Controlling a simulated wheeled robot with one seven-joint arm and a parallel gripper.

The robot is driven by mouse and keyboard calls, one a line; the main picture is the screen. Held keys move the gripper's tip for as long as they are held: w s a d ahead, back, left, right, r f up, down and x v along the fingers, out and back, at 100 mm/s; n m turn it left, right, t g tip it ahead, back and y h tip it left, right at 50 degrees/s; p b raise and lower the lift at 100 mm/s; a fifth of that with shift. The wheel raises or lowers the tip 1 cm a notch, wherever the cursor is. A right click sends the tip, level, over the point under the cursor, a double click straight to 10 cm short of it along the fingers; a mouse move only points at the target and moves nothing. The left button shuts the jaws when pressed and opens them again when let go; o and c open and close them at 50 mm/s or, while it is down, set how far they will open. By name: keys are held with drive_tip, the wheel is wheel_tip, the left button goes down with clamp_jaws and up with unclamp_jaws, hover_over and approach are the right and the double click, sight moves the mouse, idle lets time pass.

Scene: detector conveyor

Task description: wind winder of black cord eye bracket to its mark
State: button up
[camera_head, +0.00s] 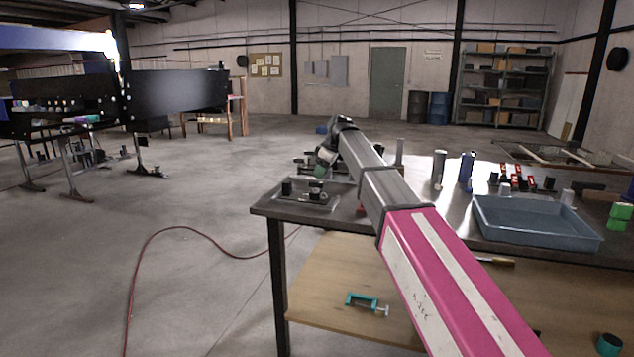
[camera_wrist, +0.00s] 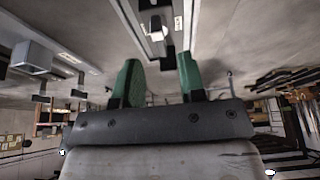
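My gripper (camera_wrist: 160,78) shows two green fingers in the wrist view, set apart with nothing seen between their tips. In the head view the gripper (camera_head: 325,160) is small and partly hidden at the far end of my arm, above the table's left end. A grey plate (camera_head: 322,207) with black upright fittings (camera_head: 287,188) lies on the near left table corner, below the gripper. A pale strip (camera_wrist: 180,12) with a white and dark fitting (camera_wrist: 155,28) appears beyond the fingers in the wrist view. I cannot tell which fitting is the cord eye bracket, and its winder and mark are not distinguishable.
The dark table (camera_head: 470,215) bears a blue-grey tray (camera_head: 540,232), upright cylinders (camera_head: 439,168) and red-and-black parts (camera_head: 515,178). A teal clamp (camera_head: 367,303) lies on the lower shelf. A red hose (camera_head: 135,270) crosses the floor, otherwise open left of the table.

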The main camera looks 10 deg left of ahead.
sight(316, 187)
drive_tip(key=shift+x, duration=2.2)
clamp_jaws()
